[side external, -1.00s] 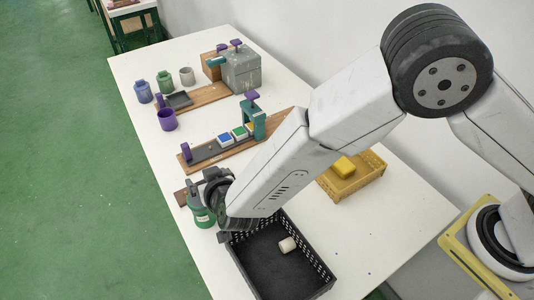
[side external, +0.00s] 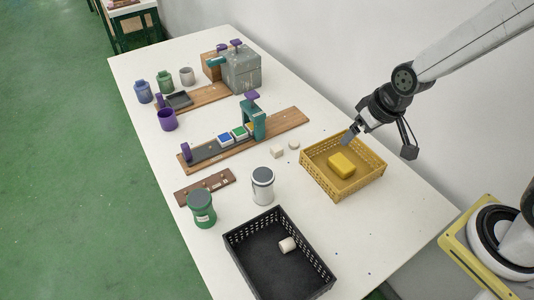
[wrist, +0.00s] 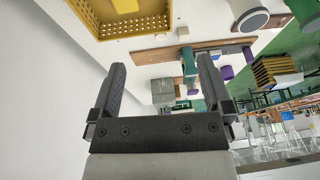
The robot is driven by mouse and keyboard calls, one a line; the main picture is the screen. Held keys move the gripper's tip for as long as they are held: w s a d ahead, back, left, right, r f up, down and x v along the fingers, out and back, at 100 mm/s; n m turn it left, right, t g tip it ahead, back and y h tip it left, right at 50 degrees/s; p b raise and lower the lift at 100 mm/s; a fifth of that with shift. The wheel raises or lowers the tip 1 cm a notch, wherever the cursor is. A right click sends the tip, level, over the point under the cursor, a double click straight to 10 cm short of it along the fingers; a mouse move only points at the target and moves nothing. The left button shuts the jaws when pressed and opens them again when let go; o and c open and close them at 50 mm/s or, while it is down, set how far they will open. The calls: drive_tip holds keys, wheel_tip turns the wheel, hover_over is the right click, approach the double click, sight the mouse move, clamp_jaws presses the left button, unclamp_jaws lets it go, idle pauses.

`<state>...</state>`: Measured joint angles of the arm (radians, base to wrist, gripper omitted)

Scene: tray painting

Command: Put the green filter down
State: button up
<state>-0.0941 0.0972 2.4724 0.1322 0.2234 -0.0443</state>
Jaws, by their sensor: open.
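The green filter (side external: 201,212), a green jar with a dark grey-green lid, stands upright on the white table near its left edge in the side view. It stands in front of a small brown strip and left of the black crate. My gripper (side external: 351,137) is far from it, in the air by the back rim of the yellow basket. In the wrist view my gripper (wrist: 162,68) has its two fingers wide apart with nothing between them. A green object at the top right of the wrist view is cut off and may be the filter.
A silver canister (side external: 263,190) stands right of the filter. The black crate (side external: 240,247) holds a small white cylinder. The yellow basket (side external: 317,184) holds a yellow block. The brown strip (side external: 190,194) and a long wooden board (side external: 290,121) lie behind. The table's front right is mostly clear.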

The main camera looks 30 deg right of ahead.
drive_tip(key=shift+g+h, duration=0.3)
drive_tip(key=shift+g, duration=0.4)
drive_tip(key=s+d, duration=0.3)
drive_tip(key=s, duration=0.1)
drive_tip(key=shift+s+d, duration=0.35)
